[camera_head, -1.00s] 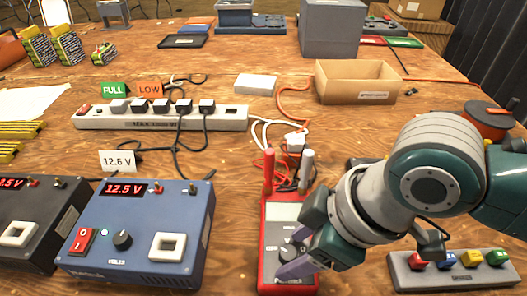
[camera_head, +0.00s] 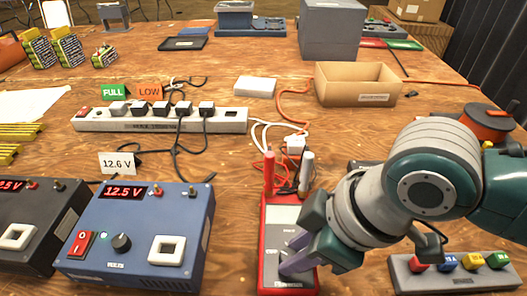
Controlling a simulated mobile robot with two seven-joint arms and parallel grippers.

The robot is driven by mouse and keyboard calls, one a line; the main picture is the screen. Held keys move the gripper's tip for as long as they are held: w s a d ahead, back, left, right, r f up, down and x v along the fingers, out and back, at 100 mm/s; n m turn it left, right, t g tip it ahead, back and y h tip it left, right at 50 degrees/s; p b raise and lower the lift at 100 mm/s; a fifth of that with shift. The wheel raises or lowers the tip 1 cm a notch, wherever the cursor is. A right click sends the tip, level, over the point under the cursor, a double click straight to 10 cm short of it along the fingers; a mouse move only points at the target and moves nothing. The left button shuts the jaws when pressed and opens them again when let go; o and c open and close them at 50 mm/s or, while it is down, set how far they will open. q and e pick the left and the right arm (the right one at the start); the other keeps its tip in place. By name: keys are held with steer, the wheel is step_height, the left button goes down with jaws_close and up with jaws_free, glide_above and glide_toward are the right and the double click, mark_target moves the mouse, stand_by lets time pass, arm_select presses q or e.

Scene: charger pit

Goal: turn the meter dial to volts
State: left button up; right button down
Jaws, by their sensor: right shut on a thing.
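The red meter (camera_head: 267,212) lies on the bench at the lower middle, with a grey face and a pale display at its upper part. A red probe (camera_head: 269,172) and a white probe (camera_head: 306,172) stand at its far end. My right gripper (camera_head: 290,258) reaches in from the right over the lower face of the meter, its purple-grey fingers shut on the dial. The fingers hide the dial, and its setting cannot be read. My left gripper is not in view.
A blue power unit (camera_head: 140,215) reading 12.5 V stands left of the meter, beside a black unit (camera_head: 35,215). A grey block with coloured buttons (camera_head: 455,278) sits at the lower right. A power strip (camera_head: 228,122) and an open cardboard box (camera_head: 355,88) lie behind.

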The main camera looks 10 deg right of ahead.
steer(key=shift+r+m+p, duration=0.15)
steer(key=shift+m+p, duration=0.25)
steer(key=shift+p, duration=0.25)
steer(key=m+p, duration=0.1)
steer(key=m+h+p, duration=0.1)
steer(key=p, duration=0.1)
steer(key=m+t+p, duration=0.1)
steer(key=shift+s+a+r+m+p, duration=0.15)
steer(key=shift+s+a+m+p, duration=0.1)
steer(key=shift+m+p, duration=0.15)
steer(key=m+h+p, duration=0.1)
steer(key=m, duration=0.1)
steer(key=shift+a+m+p, duration=0.1)
steer(key=shift+m+p, duration=0.2)
steer(key=shift+p, duration=0.05)
steer(key=shift+a+f+m+t+h+p, duration=0.1)
steer(key=shift+f+m+t+h+p, duration=0.15)
steer(key=shift+m, duration=0.35)
steer(key=shift+m+t+h+p, duration=0.1)
steer(key=shift+m+h, duration=0.25)
steer(key=shift+m, duration=0.25)
steer(key=shift+f+m+h, duration=0.1)
steer(key=shift+m+h, duration=0.4)
steer(key=shift+m, duration=0.6)
